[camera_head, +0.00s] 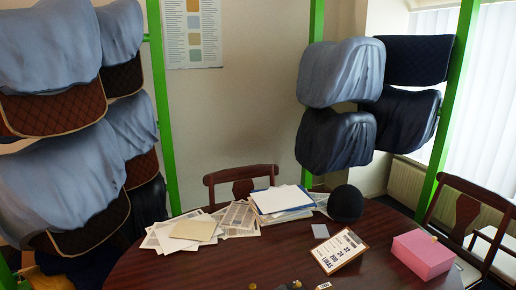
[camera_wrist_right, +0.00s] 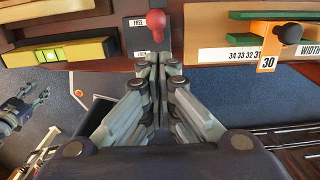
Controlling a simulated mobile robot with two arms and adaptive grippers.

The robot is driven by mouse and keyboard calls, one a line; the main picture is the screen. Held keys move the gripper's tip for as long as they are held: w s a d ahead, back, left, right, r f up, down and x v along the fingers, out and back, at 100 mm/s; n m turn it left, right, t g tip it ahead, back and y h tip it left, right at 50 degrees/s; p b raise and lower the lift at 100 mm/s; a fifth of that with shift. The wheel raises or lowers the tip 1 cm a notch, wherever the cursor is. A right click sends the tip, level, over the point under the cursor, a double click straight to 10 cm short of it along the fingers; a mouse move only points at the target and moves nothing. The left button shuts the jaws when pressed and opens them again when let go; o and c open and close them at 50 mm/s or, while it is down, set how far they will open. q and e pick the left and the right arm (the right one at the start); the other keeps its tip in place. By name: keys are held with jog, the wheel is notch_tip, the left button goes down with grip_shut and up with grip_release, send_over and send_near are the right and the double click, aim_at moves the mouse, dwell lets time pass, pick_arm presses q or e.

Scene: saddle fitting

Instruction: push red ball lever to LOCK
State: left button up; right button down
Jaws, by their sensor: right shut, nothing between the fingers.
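The red ball lever (camera_wrist_right: 157,19) shows at the top middle of the right wrist view, on a dark plate (camera_wrist_right: 133,38). The plate reads FREE beside the ball and LOCK lower down, partly covered by my fingertips. The ball is level with the FREE mark. My right gripper (camera_wrist_right: 154,60) is shut and empty, its tips just below the lever in the picture. I cannot tell whether they touch it. A grey and black jointed shape (camera_wrist_right: 22,108) at the left edge looks like my left gripper, small and unclear. The head view shows neither gripper nor the lever.
In the right wrist view, a yellow-green level (camera_wrist_right: 62,52) lies left of the lever. An orange pointer (camera_wrist_right: 268,48) marked 30 and a number scale (camera_wrist_right: 243,54) are at right. The head view shows a table (camera_head: 190,265) with papers, a clipboard (camera_head: 339,250) and a pink box (camera_head: 422,254).

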dwell(0.6)
jog(key=shift+w+a+b, duration=0.2)
jog(key=shift+w+b, duration=0.25)
jog(key=shift+w, duration=0.05)
notch_tip(320, 180, up, 7)
jog(key=p, duration=0.4)
jog(key=shift+p, duration=0.4)
